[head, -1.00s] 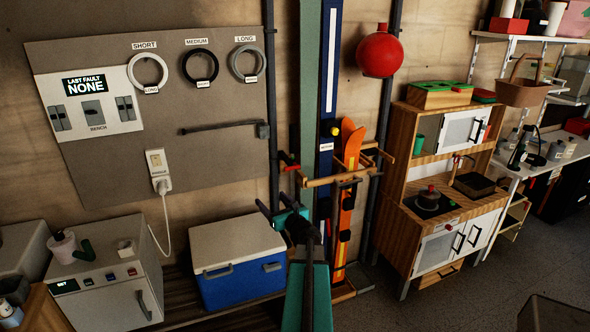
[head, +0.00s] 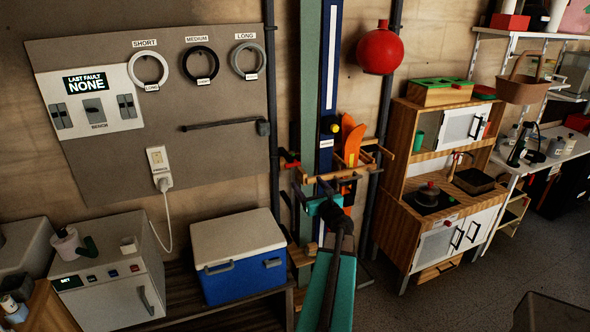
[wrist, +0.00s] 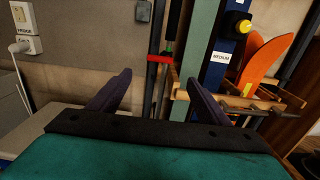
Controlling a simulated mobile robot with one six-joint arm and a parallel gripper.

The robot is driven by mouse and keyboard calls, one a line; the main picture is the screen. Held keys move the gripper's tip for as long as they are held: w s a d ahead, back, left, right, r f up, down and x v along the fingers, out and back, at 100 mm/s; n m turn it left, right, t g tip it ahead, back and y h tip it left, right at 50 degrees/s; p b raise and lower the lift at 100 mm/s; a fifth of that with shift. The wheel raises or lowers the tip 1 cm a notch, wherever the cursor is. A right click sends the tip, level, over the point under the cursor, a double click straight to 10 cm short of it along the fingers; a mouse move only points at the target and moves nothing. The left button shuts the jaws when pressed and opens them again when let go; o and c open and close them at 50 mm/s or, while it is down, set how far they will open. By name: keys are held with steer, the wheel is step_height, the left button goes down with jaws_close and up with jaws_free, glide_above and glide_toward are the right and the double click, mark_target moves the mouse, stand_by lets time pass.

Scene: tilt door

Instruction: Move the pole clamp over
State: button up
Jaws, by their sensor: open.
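A small red bar (wrist: 160,58), likely the pole clamp, sits across the thin dark poles in the wrist view. It also shows small in the head view (head: 289,159), left of the green and blue skis. My gripper (wrist: 160,98) is open and empty, its dark fingers spread, with the red bar beyond and above the gap between them. In the head view my gripper (head: 312,190) is in front of the rack's lower part. Whether it touches anything there cannot be told. My teal arm hides the lower rack and skis.
A wooden rack (head: 335,174) holds a blue ski (wrist: 226,60) with a yellow-knobbed black block (wrist: 239,25), and orange skis (wrist: 265,60). A blue cooler (head: 238,275) stands left, a toy kitchen (head: 415,185) right. A red ball (head: 379,50) hangs above.

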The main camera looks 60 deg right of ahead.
steer(key=p+x, duration=0.4)
steer(key=x, duration=0.9)
steer(key=shift+w+d, duration=0.2)
steer(key=shift+d, duration=0.05)
stand_by(0.4)
steer(key=c, duration=1.1)
